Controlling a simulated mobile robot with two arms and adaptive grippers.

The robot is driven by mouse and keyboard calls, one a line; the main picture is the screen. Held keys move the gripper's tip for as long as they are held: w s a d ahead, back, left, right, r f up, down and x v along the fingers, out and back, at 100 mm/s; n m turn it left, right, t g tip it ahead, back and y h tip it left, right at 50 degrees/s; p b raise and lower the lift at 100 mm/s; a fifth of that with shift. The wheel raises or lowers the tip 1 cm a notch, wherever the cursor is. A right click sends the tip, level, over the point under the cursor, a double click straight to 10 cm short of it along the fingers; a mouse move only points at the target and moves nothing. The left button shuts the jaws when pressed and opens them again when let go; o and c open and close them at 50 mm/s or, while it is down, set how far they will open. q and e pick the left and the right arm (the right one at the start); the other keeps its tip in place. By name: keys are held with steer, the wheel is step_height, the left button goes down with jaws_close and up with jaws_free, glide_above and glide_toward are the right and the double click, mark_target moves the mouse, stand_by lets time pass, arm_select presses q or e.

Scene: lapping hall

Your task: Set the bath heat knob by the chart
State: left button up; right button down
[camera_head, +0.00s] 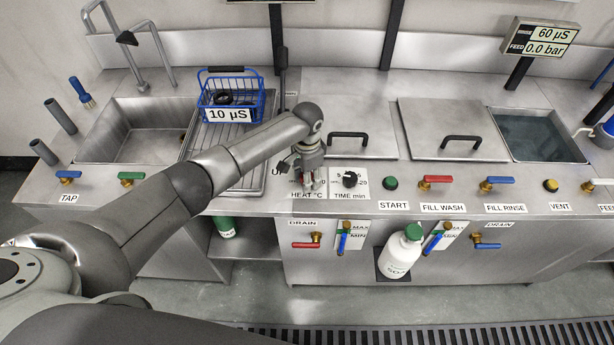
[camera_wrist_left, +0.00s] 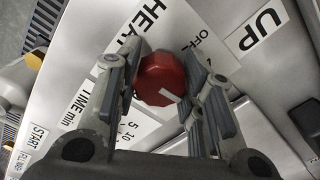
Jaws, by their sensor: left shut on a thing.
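The bath heat knob (camera_wrist_left: 161,78) is red and faceted and shows between the two fingers of my left gripper in the left wrist view. A pale pointer mark is on its lower side. My left gripper (camera_wrist_left: 166,92) is shut on it; in the head view the gripper (camera_head: 307,182) sits over the HEAT °C plate (camera_head: 298,193) and mostly covers the knob. Much of the heat scale is hidden; "OFF" shows beside the knob in the wrist view. No chart is readable in these frames. My right gripper is not in view.
The black TIME min knob (camera_head: 350,179) stands just right of the heat plate, with the green START button (camera_head: 391,183) beyond it. A blue basket (camera_head: 231,92) stands on the ribbed drainboard (camera_head: 226,150) behind my left arm. Closed lids with black handles lie behind the panel.

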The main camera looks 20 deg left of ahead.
arm_select(q)
steer(key=shift+m, duration=0.5)
steer(key=o, duration=1)
steer(key=shift+o, duration=0.2)
steer(key=shift+r, duration=0.1)
step_height(320, 180, up, 12)
